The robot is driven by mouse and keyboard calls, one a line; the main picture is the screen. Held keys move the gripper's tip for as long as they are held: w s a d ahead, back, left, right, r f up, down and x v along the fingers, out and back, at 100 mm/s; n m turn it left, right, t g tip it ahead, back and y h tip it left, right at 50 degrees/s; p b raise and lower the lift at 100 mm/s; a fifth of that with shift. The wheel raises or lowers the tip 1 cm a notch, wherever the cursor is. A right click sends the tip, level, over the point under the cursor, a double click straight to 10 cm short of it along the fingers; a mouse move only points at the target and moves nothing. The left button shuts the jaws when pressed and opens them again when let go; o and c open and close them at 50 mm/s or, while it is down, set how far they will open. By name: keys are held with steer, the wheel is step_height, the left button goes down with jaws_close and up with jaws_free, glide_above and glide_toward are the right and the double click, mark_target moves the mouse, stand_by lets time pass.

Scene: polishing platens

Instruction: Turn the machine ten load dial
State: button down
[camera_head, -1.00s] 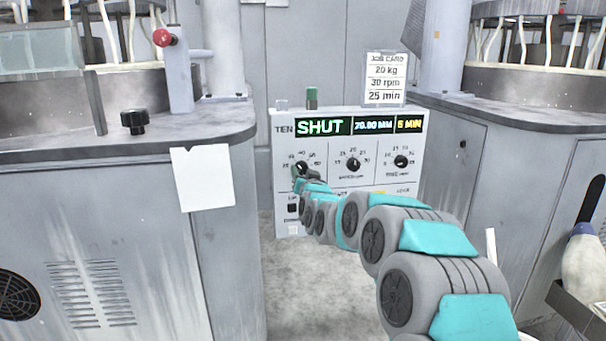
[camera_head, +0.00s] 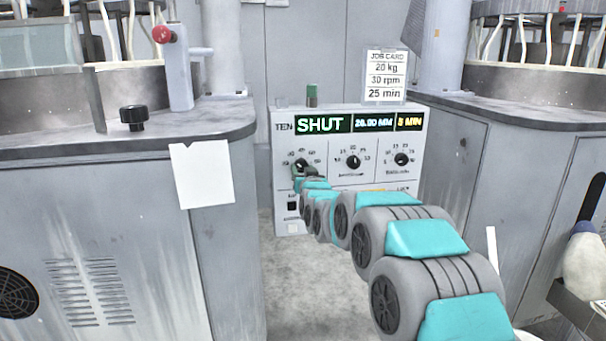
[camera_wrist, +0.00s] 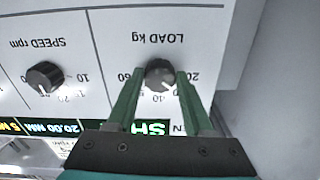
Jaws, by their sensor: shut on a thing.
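The machine ten control panel (camera_head: 349,122) stands between two machines, with a display that reads SHUT. Its load dial (camera_wrist: 160,74), a black knob labelled LOAD kg, sits at the panel's left in the head view, mostly hidden there by my gripper (camera_head: 299,172). In the wrist view, which shows the panel upside down, my gripper (camera_wrist: 158,82) has its two green fingers on either side of the load knob, shut on it. The knob's white mark lies near the 40 on its scale. The speed dial (camera_wrist: 45,77) is beside it, untouched.
A job card (camera_head: 386,76) on top of the panel reads 20 kg, 30 rpm, 25 min. A green button (camera_head: 312,95) stands on the panel top. Grey machine cabinets flank the panel on the left (camera_head: 100,230) and right (camera_head: 452,170). Bare floor (camera_head: 300,290) lies between.

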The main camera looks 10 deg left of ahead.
steer(key=n+b, duration=0.1)
steer(key=n, duration=0.2)
steer(key=n+b, duration=0.2)
steer(key=shift+d+f+n, duration=0.1)
steer(key=shift+f+n, duration=0.1)
steer(key=shift+n, duration=0.2)
steer(key=shift+r, duration=0.1)
stand_by(0.3)
steer(key=shift+c, duration=1.4)
jaws_free()
steer(key=shift+r, duration=0.1)
steer(key=b+v, duration=0.1)
steer(key=v, duration=0.6)
steer(key=shift+s, duration=0.4)
steer(key=shift+d, duration=0.1)
